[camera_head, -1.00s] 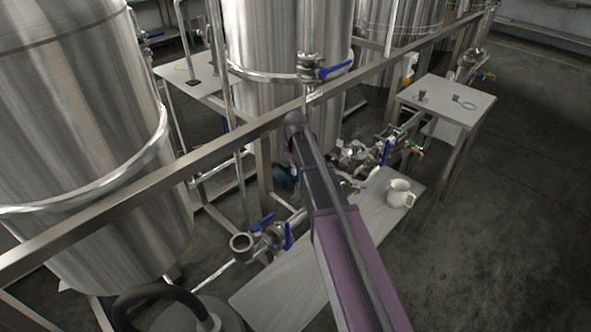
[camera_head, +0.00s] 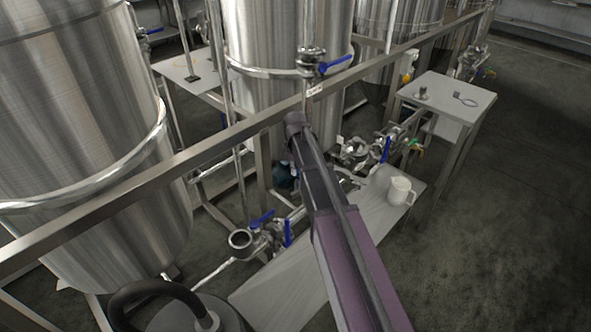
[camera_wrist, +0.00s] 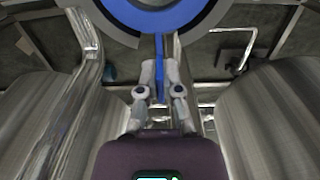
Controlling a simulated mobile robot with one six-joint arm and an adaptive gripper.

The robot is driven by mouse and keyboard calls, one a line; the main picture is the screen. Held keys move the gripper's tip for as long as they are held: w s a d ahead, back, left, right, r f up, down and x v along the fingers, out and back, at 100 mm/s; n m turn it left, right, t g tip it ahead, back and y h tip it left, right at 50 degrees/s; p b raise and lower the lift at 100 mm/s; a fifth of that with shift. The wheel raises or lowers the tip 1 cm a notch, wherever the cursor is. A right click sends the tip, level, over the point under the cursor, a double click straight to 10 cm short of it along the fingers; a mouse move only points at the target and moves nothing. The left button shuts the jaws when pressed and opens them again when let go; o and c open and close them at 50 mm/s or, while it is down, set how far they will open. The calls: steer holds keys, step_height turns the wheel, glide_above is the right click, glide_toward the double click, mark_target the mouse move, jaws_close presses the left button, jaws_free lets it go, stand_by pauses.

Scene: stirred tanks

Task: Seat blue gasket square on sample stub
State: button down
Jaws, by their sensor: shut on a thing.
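The blue gasket (camera_wrist: 162,17) is a ring at the top edge of the wrist view, cut off by the frame. A narrow blue tab runs from it down between the fingertips. My gripper (camera_wrist: 160,66) is shut on that tab. A dark and grey band lies around the blue ring and a grey area shows inside it; I cannot tell whether the ring touches anything. In the head view, my arm hides the gripper and the gasket. An open round pipe end (camera_head: 241,240) faces upward at the lower middle-left; I cannot tell whether it is the sample stub.
Steel tanks (camera_head: 75,130) stand left and behind. A long rail (camera_head: 200,152) crosses the head view. A white mug (camera_head: 400,190) stands on a low grey bench (camera_head: 275,283). A small table (camera_head: 450,92) is at the right. The floor at far right is clear.

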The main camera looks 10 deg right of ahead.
steer(key=shift+f, duration=0.3)
steer(key=c, duration=0.7)
jaws_free()
steer(key=shift+r, duration=0.15)
step_height(320, 180, up, 9)
steer(key=p, duration=0.8)
steer(key=shift+p, duration=0.3)
steer(key=shift+f, duration=0.2)
